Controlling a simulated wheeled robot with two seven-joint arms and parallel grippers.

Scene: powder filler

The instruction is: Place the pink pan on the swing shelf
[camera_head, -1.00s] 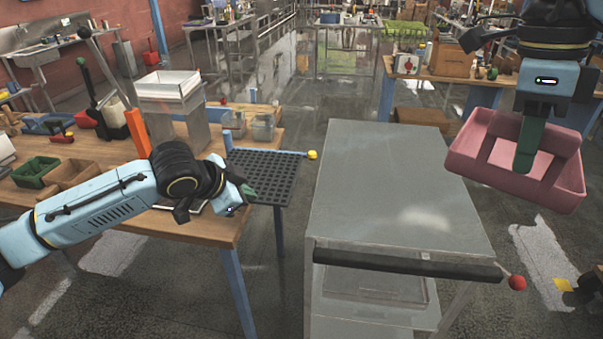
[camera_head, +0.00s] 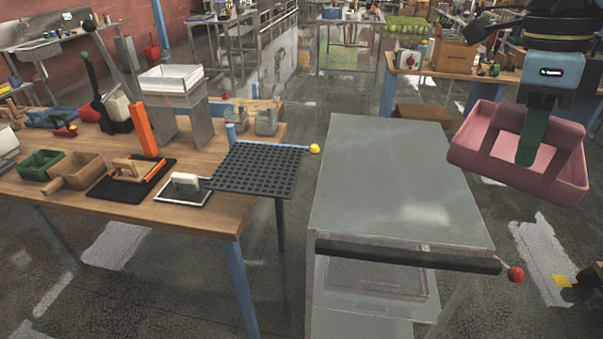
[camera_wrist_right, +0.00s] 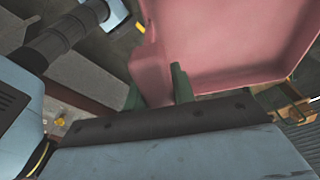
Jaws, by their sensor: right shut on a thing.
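The pink pan (camera_head: 518,155) is in the air at the right of the head view, above and right of the grey cart. My right gripper (camera_head: 530,150) is shut on the pan's wall, with a green finger over its near side. In the right wrist view, the pan (camera_wrist_right: 235,45) fills the upper right and the green fingers of the gripper (camera_wrist_right: 157,92) are at its edge. The swing shelf (camera_head: 262,170), a black perforated plate, sticks out from the right side of the wooden table. Its top is empty. My left gripper is out of view.
The grey cart (camera_head: 395,185) stands between shelf and pan, its top clear, with a black handle (camera_head: 408,257) and red knob. A yellow knob (camera_head: 314,148) ends the shelf's blue bar. The wooden table (camera_head: 215,218) holds trays, an orange post and a metal hopper.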

